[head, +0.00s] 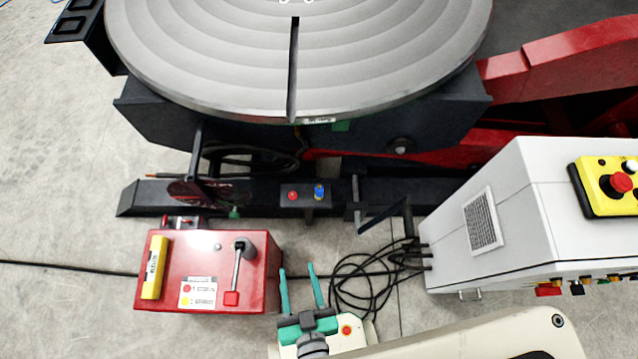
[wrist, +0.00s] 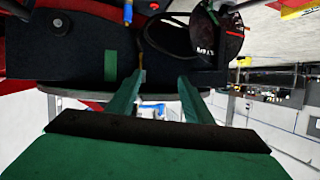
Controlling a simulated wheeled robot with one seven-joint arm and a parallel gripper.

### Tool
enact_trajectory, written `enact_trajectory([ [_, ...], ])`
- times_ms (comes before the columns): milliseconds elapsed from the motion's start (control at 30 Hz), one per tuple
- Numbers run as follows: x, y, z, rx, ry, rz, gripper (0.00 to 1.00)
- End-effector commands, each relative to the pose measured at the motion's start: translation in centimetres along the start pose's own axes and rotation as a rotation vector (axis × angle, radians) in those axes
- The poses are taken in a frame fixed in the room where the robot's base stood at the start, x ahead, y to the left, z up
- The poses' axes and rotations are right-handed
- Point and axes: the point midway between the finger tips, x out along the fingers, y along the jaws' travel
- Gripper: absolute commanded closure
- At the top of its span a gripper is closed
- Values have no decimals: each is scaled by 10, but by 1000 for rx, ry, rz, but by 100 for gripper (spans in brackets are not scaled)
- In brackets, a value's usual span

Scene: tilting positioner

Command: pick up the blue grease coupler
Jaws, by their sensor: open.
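The blue grease coupler (head: 319,191) is a small upright blue piece with a brassy lower part. It stands on a small dark bracket (head: 305,206) on the positioner's base, just right of a red piece (head: 293,195). My gripper (head: 299,268), with two teal fingers, is open and empty. In the head view it is below the coupler in the picture and apart from it. In the wrist view, nothing is held between the fingertips (wrist: 160,78).
A red box (head: 208,270) with a lever stands left of my gripper. A light grey cabinet (head: 520,220) stands at right, with black cables (head: 365,285) on the floor beside it. The large round table (head: 220,60) overhangs behind the bracket. A dark handle (head: 385,217) sits right of the coupler.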

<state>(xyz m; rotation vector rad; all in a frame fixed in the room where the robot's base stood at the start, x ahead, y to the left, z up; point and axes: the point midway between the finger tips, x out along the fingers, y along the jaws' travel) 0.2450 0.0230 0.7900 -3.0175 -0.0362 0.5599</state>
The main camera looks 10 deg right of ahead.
Motion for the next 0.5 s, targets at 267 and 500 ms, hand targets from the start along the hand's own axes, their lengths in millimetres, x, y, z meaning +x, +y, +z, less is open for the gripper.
enact_trajectory([
  [267,96,-10,122,133,-246,88,54],
  [500,176,4,182,202,-372,278,54],
])
